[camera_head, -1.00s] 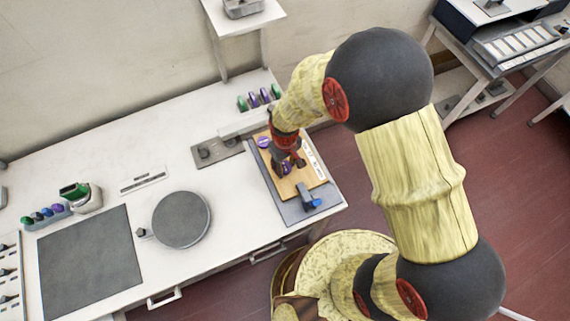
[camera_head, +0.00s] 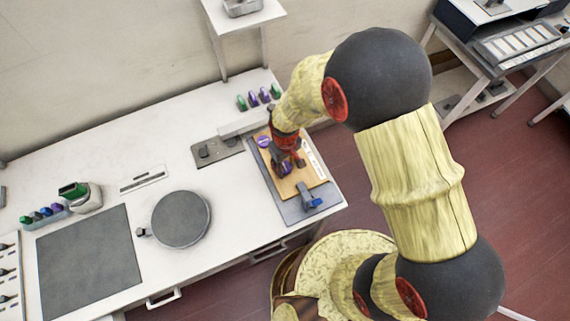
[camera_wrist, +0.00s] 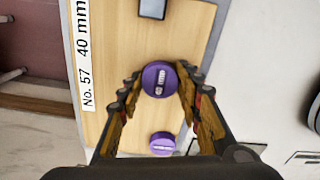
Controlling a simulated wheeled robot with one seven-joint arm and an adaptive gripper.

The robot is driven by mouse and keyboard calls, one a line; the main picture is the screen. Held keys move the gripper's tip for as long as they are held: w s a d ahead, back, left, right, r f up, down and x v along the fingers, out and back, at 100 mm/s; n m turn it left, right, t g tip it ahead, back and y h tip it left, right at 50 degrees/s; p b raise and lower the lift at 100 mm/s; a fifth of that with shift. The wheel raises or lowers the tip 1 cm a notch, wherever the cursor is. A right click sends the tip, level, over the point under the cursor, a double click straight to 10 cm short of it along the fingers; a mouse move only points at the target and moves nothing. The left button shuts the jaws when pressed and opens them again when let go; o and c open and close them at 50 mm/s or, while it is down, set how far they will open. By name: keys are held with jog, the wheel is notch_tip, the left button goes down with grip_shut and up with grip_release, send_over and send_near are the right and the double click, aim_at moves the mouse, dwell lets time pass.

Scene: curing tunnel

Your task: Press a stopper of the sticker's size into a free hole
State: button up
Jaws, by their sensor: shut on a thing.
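My gripper (camera_wrist: 158,92) is shut on a purple stopper (camera_wrist: 159,79) with a pale mark on its round top. It is over the wooden board (camera_head: 315,175); I cannot tell whether the stopper is seated in a hole or just above the board. A second purple stopper (camera_wrist: 162,143) sits on the board, apart from the held one; it also shows in the head view (camera_head: 264,142). The sticker (camera_wrist: 86,55) along the board's edge reads "No. 57 40 mm". In the head view my gripper (camera_head: 284,166) mostly hides the held stopper.
Green and purple pieces (camera_head: 265,96) stand in a row behind. A grey plate (camera_head: 217,150), a round grey disc (camera_head: 181,219), a dark mat (camera_head: 89,262) and a rack of coloured pieces (camera_head: 45,215) lie to the left.

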jog(key=shift+f, duration=0.35)
dwell(0.3)
jog(key=o, duration=1.2)
jog(key=shift+o, duration=0.8)
jog(key=shift+o, duration=1.3)
jog(key=shift+r+p, duration=2.15)
jog(key=shift+r, duration=1.35)
